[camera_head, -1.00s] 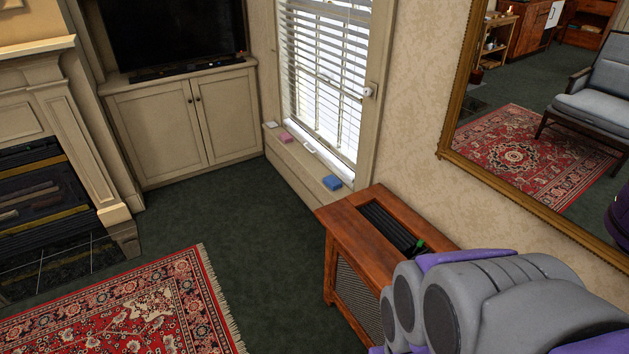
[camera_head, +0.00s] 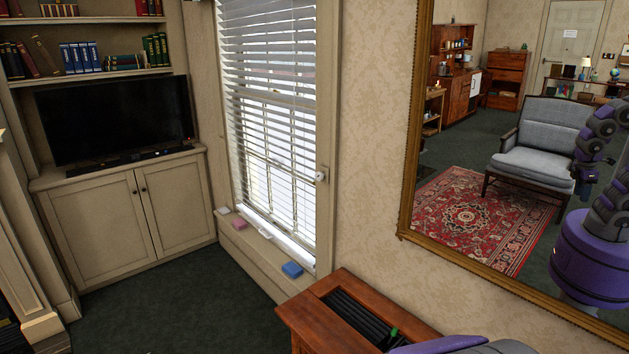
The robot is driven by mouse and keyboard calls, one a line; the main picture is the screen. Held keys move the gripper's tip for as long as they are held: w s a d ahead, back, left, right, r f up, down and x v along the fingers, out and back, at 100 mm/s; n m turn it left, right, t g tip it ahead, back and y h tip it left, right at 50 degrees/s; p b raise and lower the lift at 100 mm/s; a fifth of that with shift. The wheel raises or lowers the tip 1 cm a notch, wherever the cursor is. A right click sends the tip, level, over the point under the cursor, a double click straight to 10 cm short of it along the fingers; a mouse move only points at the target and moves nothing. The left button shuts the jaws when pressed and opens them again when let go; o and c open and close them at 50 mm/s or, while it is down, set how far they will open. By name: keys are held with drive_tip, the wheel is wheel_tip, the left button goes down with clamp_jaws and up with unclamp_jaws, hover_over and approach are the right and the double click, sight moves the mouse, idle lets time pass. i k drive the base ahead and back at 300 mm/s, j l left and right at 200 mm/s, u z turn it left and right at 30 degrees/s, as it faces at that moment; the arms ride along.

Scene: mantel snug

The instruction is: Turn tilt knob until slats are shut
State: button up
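The window blind (camera_head: 268,90) hangs in the window at the centre left. Its white slats are apart, and daylight and the window bars show between them. A small white round knob (camera_head: 321,174) sits on the right side of the window frame; I take it to be the tilt knob. Part of my arm shows at the bottom right edge, well below and to the right of the knob. My gripper is not in view, and nothing of mine touches the knob or the blind.
A wooden cabinet (camera_head: 310,322) with an open slot in its top stands below the window's right side. A blue block (camera_head: 292,269) and a pink block (camera_head: 240,225) lie on the sill. A gilt-framed mirror (camera_head: 405,200) hangs at right. Green carpet (camera_head: 190,315) is clear at left.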

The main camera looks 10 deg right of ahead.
sight(320, 176)
drive_tip(key=i+j+z, duration=0.1)
drive_tip(key=z, duration=0.5)
drive_tip(key=i+j+z, duration=0.25)
drive_tip(key=i+j, duration=0.15)
drive_tip(key=j, duration=0.2)
drive_tip(key=i+j+z, duration=0.15)
drive_tip(key=j, duration=0.15)
drive_tip(key=i+j+z, duration=0.1)
drive_tip(key=j, duration=0.25)
drive_tip(key=i+j+z, duration=0.15)
drive_tip(key=j, duration=0.2)
drive_tip(key=i+j, duration=0.1)
drive_tip(key=j, duration=0.15)
drive_tip(key=i+j, duration=0.15)
drive_tip(key=j, duration=0.1)
